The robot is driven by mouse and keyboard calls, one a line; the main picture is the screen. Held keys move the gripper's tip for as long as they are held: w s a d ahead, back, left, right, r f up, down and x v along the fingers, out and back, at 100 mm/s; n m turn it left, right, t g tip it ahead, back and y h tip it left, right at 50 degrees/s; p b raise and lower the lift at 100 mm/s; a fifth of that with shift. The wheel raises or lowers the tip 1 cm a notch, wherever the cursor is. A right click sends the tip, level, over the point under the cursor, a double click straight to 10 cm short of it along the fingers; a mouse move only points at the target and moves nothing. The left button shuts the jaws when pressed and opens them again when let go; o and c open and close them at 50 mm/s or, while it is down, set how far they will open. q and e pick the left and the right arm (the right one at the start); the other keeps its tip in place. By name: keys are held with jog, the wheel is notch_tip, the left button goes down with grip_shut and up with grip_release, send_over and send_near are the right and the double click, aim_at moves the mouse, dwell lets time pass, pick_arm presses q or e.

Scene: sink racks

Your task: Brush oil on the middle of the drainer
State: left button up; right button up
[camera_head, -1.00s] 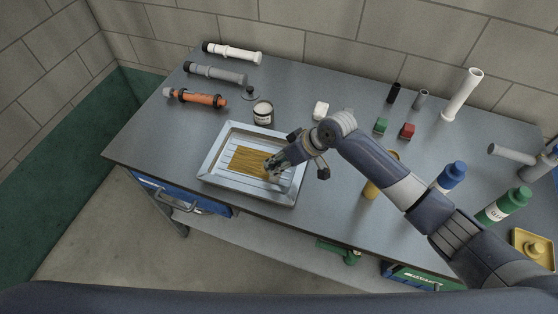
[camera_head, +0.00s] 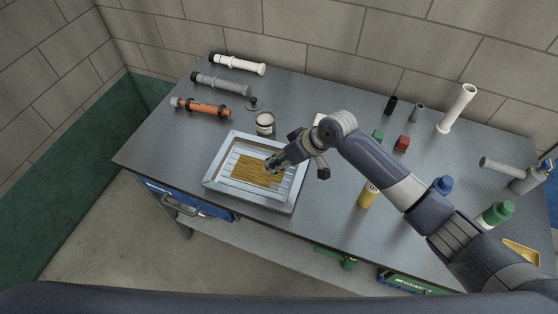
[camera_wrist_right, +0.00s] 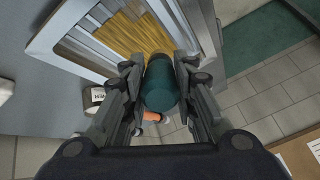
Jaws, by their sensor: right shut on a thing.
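The drainer (camera_head: 247,199) is a pale metal tray with raised rims and slats, lying on the bench; part of it shows in the wrist view (camera_wrist_right: 60,30). A golden-brown oil patch (camera_head: 252,171) covers the middle of its slats and also shows in the wrist view (camera_wrist_right: 135,30). My right gripper (camera_head: 274,166) is low over the right part of the patch. In the wrist view it is shut on a teal brush handle (camera_wrist_right: 160,88). The bristles are hidden, so I cannot tell whether they touch. My left gripper is not in view.
A jar (camera_head: 265,123) stands behind the drainer. Orange (camera_head: 201,107), grey (camera_head: 220,84) and white (camera_head: 238,64) tubes lie at the back left. A yellow container (camera_head: 368,195), a blue-capped bottle (camera_head: 442,186) and a green-capped bottle (camera_head: 496,214) are on the right. Bench left of the drainer is clear.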

dwell(0.5)
jog(key=shift+f, duration=0.3)
